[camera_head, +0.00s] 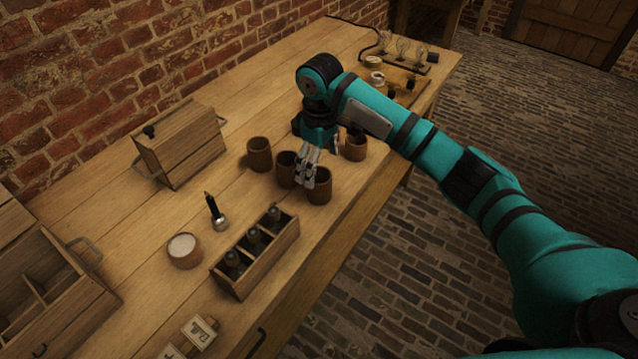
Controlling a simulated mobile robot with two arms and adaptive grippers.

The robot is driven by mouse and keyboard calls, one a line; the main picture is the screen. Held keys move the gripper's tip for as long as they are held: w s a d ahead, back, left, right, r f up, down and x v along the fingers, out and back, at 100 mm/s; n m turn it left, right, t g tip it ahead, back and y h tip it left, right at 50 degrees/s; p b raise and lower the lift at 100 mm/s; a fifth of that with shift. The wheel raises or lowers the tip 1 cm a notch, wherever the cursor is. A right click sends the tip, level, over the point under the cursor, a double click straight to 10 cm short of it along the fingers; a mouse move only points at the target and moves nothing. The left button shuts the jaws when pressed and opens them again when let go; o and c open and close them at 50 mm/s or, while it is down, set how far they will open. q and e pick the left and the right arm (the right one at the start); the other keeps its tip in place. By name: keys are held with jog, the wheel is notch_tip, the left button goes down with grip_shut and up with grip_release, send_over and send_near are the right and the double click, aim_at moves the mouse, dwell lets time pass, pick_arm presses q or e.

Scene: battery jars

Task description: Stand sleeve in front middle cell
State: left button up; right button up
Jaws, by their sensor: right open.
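My right gripper (309,168) is open, its fingers pointing down over the brown round jars near the table's middle. One jar (320,188) lies under and just right of its fingertips, and another jar (285,172) is just left of them. A third jar (259,154) stands farther left, and one more (356,147) stands on the right beyond the gripper. The fingers partly cover the two nearest jars, and I cannot tell whether they touch a rim. No sleeve can be made out for certain. My left gripper is not in view.
A wooden rack (257,265) holds dark bottles. A wooden box (181,148) stands by the brick wall. The table's right edge is close.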

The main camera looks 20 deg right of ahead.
aim_at(319, 181)
notch_tip(319, 181, down, 2)
jog(key=shift+f, duration=0.6)
jog(key=f, duration=0.1)
jog(key=f+p, duration=0.1)
jog(key=f, duration=0.1)
jog(key=shift+w+f, duration=0.2)
jog(key=shift+f, duration=0.6)
jog(key=c, duration=0.7)
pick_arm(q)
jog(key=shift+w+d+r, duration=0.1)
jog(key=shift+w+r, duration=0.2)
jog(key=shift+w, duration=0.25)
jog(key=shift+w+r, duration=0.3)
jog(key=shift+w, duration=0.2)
pick_arm(e)
jog(key=shift+c, duration=0.4)
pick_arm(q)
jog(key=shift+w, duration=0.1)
pick_arm(e)
jog(key=shift+c, duration=0.3)
